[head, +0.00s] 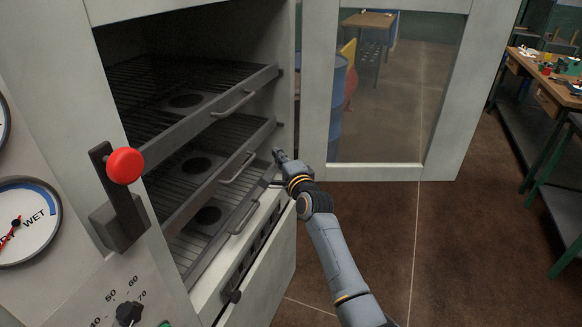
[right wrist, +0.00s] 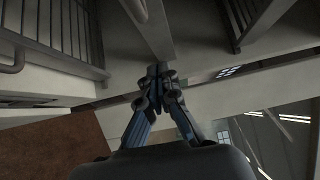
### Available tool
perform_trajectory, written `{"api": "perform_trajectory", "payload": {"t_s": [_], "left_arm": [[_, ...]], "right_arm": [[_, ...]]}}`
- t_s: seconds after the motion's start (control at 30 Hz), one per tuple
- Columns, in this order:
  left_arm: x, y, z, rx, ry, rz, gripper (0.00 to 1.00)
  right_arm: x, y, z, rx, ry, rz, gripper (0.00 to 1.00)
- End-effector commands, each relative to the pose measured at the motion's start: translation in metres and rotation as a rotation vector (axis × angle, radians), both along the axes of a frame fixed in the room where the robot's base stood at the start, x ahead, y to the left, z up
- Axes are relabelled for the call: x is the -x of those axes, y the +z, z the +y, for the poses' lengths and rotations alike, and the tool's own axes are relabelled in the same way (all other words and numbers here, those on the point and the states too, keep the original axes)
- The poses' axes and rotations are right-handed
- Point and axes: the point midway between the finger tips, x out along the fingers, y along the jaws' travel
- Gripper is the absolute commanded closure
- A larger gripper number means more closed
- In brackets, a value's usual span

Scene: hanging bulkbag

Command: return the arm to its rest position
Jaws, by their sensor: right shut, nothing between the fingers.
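My right arm (head: 335,250) comes in from the bottom of the head view and reaches up to the oven-like cabinet. My right gripper (head: 279,154) is at the right edge of the cabinet's opening, close to the ends of the pulled-out racks. In the right wrist view the gripper's fingers (right wrist: 158,72) are together with nothing between them. A grey metal bar and the cabinet frame show just beyond the fingertips. Whether the fingers touch them I cannot tell. My left gripper is not in view.
A red-knobbed lever (head: 125,166) and a dial (head: 25,222) are at left. The brown floor (head: 450,260) right of my arm is clear.

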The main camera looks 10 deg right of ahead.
Motion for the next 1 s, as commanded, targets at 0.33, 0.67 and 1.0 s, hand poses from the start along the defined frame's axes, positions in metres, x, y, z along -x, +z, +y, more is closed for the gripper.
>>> {"api": "perform_trajectory", "payload": {"t_s": [0.33, 0.67, 1.0], "left_arm": [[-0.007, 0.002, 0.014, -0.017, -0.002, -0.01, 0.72], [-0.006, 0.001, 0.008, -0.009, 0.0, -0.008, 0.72], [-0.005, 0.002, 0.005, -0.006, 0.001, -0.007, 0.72]], "right_arm": [[0.051, -0.001, -0.012, 0.0, -0.003, 0.0, 1.0], [0.07, -0.065, -0.013, 0.115, 0.003, 0.089, 1.0], [0.164, -0.302, -0.021, 0.586, 0.132, 0.402, 1.0]]}}
